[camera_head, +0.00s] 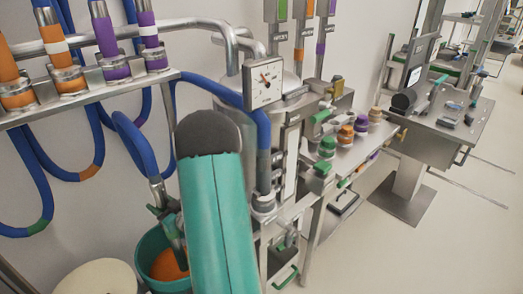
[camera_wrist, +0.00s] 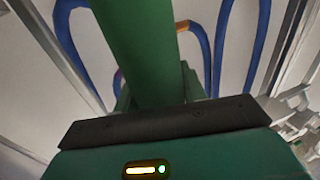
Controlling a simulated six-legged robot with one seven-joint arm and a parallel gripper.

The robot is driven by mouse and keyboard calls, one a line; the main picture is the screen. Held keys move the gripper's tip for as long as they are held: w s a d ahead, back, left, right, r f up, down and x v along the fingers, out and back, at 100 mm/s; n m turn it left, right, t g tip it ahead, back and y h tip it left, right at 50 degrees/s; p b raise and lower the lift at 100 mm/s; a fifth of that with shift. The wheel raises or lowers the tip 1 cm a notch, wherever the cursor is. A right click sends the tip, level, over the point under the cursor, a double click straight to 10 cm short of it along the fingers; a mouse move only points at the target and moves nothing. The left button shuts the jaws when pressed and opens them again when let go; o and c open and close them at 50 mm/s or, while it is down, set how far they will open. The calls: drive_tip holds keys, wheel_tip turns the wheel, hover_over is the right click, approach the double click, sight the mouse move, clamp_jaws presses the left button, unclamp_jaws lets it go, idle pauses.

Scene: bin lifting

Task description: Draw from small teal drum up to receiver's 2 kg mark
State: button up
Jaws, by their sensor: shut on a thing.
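The small teal drum (camera_head: 150,245) stands open at the lower left of the head view, with orange material (camera_head: 168,265) inside. My gripper (camera_head: 167,218) is above the drum's mouth, shut on a suction lance (camera_head: 157,188) joined to a blue hose. The lance points down into the drum; whether its tip is in the material I cannot tell. The metal receiver (camera_head: 285,105) stands behind my teal arm, with a square white dial (camera_head: 264,83) on it. The dial's numbers are too small to read.
A pale round drum (camera_head: 97,277) stands left of the teal drum. Blue hoses (camera_head: 130,130) hang from a rack of orange and purple couplings (camera_head: 115,68). A steel bench (camera_head: 350,150) with coloured caps is at right. The floor (camera_head: 440,235) is clear at lower right.

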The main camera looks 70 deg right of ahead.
drive_tip(key=shift+f, duration=9.55)
